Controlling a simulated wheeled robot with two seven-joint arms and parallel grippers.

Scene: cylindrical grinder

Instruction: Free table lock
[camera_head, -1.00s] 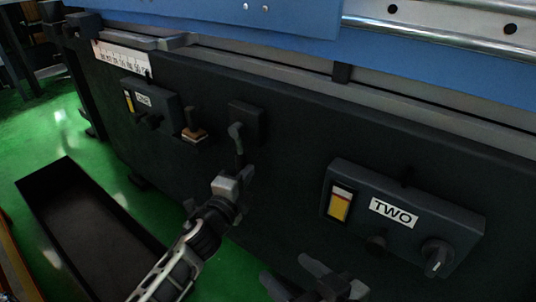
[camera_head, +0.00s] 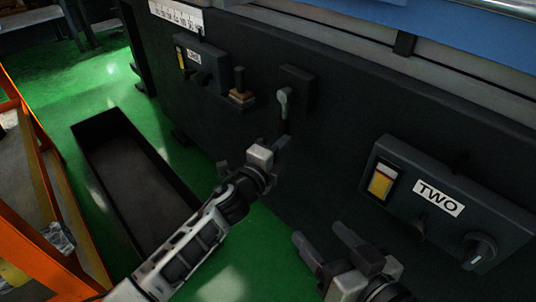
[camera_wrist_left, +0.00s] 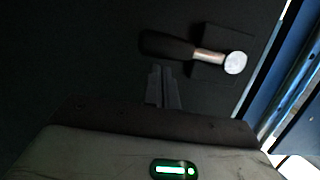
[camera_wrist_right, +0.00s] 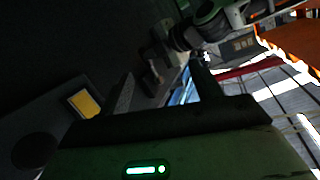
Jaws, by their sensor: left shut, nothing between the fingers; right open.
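A lever with a pale metal hub and dark handle (camera_head: 284,101) hangs down from a dark square block (camera_head: 303,88) on the machine front; I take it for the table lock. In the left wrist view the lever (camera_wrist_left: 205,55) lies sideways, just beyond my fingertips, with its round metal end at the right. My left gripper (camera_head: 283,143) is shut and empty, just below the lever's handle; I cannot tell whether it touches. My right gripper (camera_head: 328,240) is open and empty, lower right, in front of the machine below panel TWO. It also shows in the right wrist view (camera_wrist_right: 165,85).
Panel TWO (camera_head: 440,208) with a yellow switch and knobs juts out at right. A smaller panel (camera_head: 200,62) and a brown-based knob (camera_head: 241,95) are left of the lever. A black open tray (camera_head: 135,180) lies on the green floor, near an orange frame (camera_head: 48,150).

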